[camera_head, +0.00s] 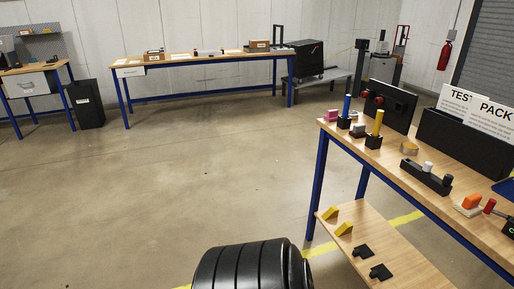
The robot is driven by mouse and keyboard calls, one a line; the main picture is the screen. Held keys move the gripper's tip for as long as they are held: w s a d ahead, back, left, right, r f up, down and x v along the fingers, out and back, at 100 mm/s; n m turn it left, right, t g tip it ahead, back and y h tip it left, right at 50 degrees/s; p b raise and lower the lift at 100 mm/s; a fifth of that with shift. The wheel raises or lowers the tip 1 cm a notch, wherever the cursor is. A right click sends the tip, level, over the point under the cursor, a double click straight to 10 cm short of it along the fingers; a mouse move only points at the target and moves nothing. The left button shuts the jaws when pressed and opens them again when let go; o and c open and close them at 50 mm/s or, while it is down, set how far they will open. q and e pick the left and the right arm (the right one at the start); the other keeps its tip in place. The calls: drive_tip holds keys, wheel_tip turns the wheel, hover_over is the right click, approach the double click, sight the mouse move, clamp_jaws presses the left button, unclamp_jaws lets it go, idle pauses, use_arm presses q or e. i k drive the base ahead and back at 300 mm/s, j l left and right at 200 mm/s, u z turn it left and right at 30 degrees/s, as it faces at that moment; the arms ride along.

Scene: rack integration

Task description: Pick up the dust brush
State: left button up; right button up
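I cannot make out the dust brush for certain. A small item with an orange top and a pale base (469,205) lies near the right end of the wooden workbench (437,205); it is too small to tell whether it is a brush. Neither of my grippers is in view.
On the bench stand a blue post (346,106), a yellow post (377,122), a dark panel (388,106) and a black bin (462,140) with signs. A lower shelf (350,237) holds yellow and black pieces. Another table (190,62) stands far back; the floor between is clear.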

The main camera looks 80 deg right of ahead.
sight(470, 207)
drive_tip(key=z, duration=4.3)
